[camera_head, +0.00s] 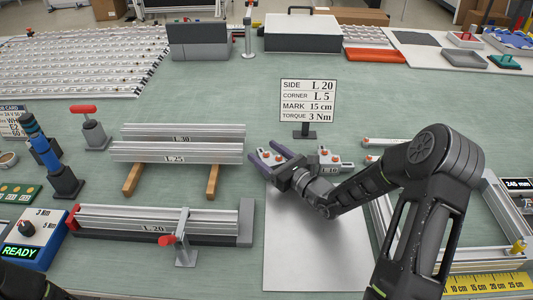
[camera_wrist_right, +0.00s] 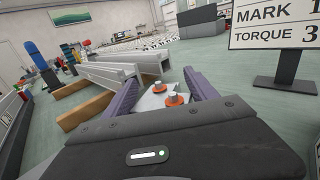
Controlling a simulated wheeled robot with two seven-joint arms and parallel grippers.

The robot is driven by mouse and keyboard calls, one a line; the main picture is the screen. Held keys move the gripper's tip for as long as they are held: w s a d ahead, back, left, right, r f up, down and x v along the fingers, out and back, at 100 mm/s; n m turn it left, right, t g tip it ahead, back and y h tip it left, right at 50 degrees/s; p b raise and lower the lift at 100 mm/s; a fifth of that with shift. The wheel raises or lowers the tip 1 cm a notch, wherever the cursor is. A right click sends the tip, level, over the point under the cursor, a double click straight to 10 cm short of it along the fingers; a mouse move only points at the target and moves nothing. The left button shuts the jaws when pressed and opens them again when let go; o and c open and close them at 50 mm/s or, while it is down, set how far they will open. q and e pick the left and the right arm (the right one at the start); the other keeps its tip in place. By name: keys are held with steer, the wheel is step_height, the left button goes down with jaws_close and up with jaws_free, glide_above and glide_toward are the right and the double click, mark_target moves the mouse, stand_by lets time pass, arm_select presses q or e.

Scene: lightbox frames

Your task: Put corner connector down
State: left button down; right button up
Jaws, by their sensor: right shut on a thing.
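My right gripper (camera_head: 270,156) has its purple fingers at the upper left of the bare metal plate (camera_head: 310,240). In the right wrist view the fingers (camera_wrist_right: 166,92) are shut around a pale corner connector (camera_wrist_right: 157,103) with orange-red screws. The connector is mostly hidden in the head view, and I cannot tell whether it touches the surface below. Another connector piece (camera_head: 331,160) with red screws, labelled L 10, lies right of the gripper near the plate's top edge. My left gripper is out of view.
Aluminium profiles (camera_head: 180,145) rest on wooden blocks to the left. A clamped L 20 profile (camera_head: 150,219) lies at the front left.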

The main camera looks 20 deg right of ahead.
steer(key=o, duration=1)
steer(key=shift+f, duration=0.2)
steer(key=o, duration=0.5)
steer(key=shift+c, duration=0.2)
steer(key=shift+r, duration=0.1)
steer(key=shift+r, duration=0.15)
steer(key=shift+s+d, duration=0.1)
steer(key=shift+s, duration=0.15)
steer(key=b+v, duration=0.1)
steer(key=v, duration=0.5)
steer(key=shift+s+d, duration=0.1)
steer(key=shift+s, duration=0.4)
